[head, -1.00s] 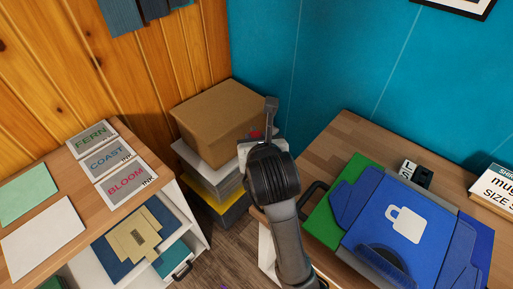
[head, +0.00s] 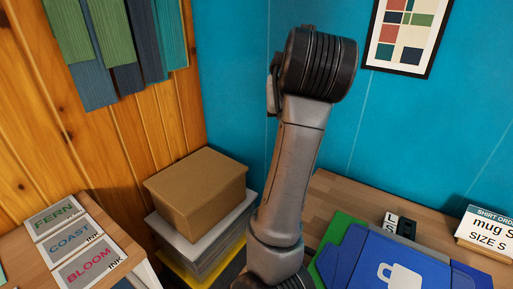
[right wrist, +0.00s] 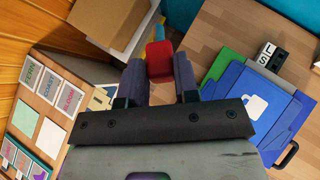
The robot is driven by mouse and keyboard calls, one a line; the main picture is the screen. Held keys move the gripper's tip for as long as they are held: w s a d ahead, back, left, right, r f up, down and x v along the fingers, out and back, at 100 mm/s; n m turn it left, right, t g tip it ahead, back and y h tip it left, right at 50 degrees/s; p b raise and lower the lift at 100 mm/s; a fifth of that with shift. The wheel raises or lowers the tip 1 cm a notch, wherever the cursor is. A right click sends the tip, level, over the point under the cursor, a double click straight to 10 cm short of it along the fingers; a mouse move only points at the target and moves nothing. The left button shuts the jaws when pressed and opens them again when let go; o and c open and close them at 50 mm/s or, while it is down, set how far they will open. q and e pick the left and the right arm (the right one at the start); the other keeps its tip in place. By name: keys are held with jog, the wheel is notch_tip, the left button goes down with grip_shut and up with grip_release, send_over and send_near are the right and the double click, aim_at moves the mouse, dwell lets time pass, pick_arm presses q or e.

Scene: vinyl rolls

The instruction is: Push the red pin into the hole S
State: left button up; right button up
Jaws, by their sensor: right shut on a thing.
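The red pin (right wrist: 160,62) is between the two fingertips of my right gripper (right wrist: 158,75) in the right wrist view, and the gripper is shut on it. It is held up, apart from the tables. In the head view my right arm rises in the middle, and its fingers and the pin are hidden. A small block marked L and S (head: 392,222) with a dark part stands on the right table behind the blue press; it also shows in the right wrist view (right wrist: 265,53). Hole S itself is too small to make out. My left gripper is in no view.
A shirt-order sign (head: 488,232) is at right. A cardboard box (head: 195,187) sits on a stack in the corner. Ink cards (head: 72,244) lie at left.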

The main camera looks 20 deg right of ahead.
jog(key=s+d+r+m+g+h, duration=0.25)
jog(key=d+r, duration=0.45)
jog(key=d, duration=0.4)
jog(key=s+d+r+m+g+b, duration=0.1)
jog(key=s+d+m+g, duration=0.2)
jog(key=d, duration=0.8)
jog(key=s+d+m+g+b, duration=0.1)
jog(key=s+d+m, duration=0.25)
jog(key=d, duration=0.75)
jog(key=s+d+f+m+g+b, duration=0.1)
jog(key=s+d+f+m+g, duration=0.2)
jog(key=d+f+m, duration=0.6)
jog(key=w+d+f+g+y, duration=0.15)
jog(key=d+f, duration=0.35)
jog(key=f, duration=0.5)
jog(key=a+f+m+t+y, duration=0.2)
jog(key=a+f+m+y, duration=0.1)
jog(key=f, duration=0.5)
jog(key=a+f+m+t+y, duration=0.2)
jog(key=a+f+m+y, duration=0.1)
jog(key=f, duration=0.6)
jog(key=shift+w+a+m+t, duration=0.25)
jog(key=shift+a+m+t, duration=0.15)
jog(key=shift+a+m, duration=0.25)
